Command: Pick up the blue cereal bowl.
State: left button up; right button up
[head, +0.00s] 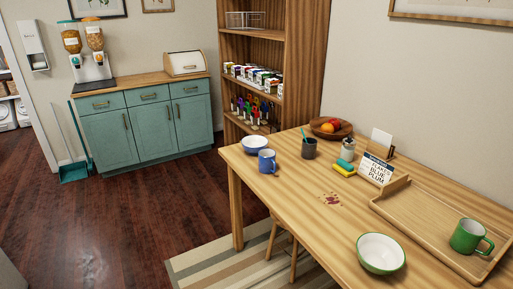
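A white bowl with a blue outside (255,144) sits upright at the far left corner of the wooden table (300,207). A blue mug (267,162) stands close in front of it, slightly to the right, and may overlap its near edge in this view. Another bowl, white inside with a green outside (381,253), sits at the table's near edge. Neither of my grippers shows in the head view.
A wooden tray (415,215) holds a green mug (468,236). A lettered card (376,168), a yellow sponge (343,169), a dark cup (309,148) and a fruit bowl (330,131) stand farther back. A stool (281,240) is under the table. Dark floor lies open at left.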

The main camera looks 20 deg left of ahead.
aim_at(252, 143)
jog(key=u, duration=1.5)
jog(key=i, duration=2.7)
jog(key=z, duration=1.7)
